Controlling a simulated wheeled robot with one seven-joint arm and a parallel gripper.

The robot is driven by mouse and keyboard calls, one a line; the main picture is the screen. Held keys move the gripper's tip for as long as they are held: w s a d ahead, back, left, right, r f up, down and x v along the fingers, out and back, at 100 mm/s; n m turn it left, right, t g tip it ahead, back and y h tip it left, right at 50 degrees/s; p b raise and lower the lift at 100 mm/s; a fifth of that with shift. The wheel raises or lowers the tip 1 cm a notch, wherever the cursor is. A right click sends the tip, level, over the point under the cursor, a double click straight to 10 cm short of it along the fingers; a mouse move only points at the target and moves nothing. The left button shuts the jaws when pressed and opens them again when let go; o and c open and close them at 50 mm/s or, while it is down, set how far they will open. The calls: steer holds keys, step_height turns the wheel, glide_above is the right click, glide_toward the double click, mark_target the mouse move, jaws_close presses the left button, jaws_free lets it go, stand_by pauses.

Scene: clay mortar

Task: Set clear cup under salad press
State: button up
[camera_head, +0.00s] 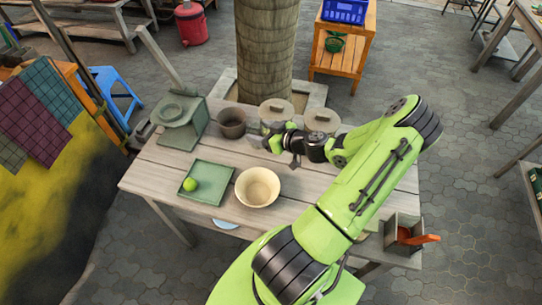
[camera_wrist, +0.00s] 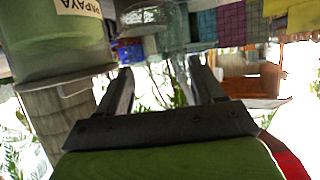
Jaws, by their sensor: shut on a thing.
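My gripper (camera_head: 268,143) is above the back middle of the wooden table in the head view. In the wrist view, my two dark fingers (camera_wrist: 160,70) stand apart around something clear. A glassy, see-through shape (camera_wrist: 155,35), seemingly the clear cup, shows between and beyond the fingertips; its outline is faint. In the head view I cannot make out the cup clearly. A grey-green boxy device (camera_head: 182,121) with a round top, seemingly the salad press, stands at the table's back left, well left of my gripper.
A brown pot (camera_head: 231,123) stands between the press and my gripper. Lidded crocks (camera_head: 321,121) stand behind the gripper; one labelled PAPAYA (camera_wrist: 60,40) is close in the wrist view. A green tray (camera_head: 207,194) with a lime and a cream bowl (camera_head: 258,187) occupy the front.

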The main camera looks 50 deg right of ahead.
step_height(320, 180, down, 8)
steer(key=shift+b, duration=0.45)
steer(key=shift+f, duration=0.15)
steer(key=o, duration=1)
steer(key=shift+o, duration=0.2)
steer(key=shift+r, duration=0.3)
steer(key=v, duration=1.1)
steer(key=shift+s, duration=0.35)
